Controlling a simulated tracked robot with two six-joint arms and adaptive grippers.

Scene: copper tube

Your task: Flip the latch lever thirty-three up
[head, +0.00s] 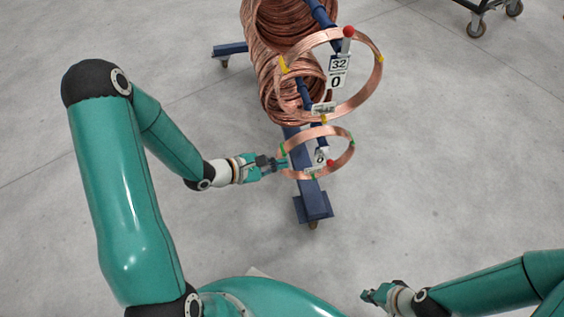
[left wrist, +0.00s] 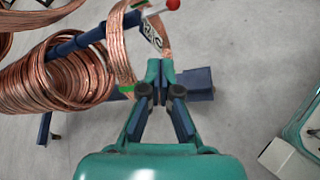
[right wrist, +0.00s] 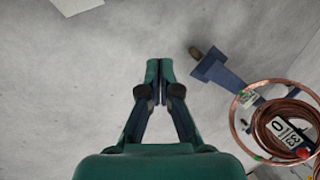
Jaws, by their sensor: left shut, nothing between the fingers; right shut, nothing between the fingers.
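The lower latch lever's red ball (head: 330,163) sits low beside its number plate (head: 320,155), inside the lower copper ring (head: 349,153). The red ball also shows at the top of the left wrist view (left wrist: 172,4), by a tilted plate (left wrist: 152,36). In the right wrist view the ball (right wrist: 303,153) is beside a plate (right wrist: 286,130) that seems to read 33. My left gripper (head: 283,163) is shut and empty at the ring's left side; contact cannot be told. My right gripper (head: 369,296) is shut and empty, low and far from the rack.
Another lever with a red ball (head: 348,32) points up above plate 32 (head: 339,64) in the upper ring. Copper coils (head: 265,75) hang on the blue rack (head: 313,205) behind. A wheeled cart (head: 485,10) stands at the far right. Grey floor is free around the rack.

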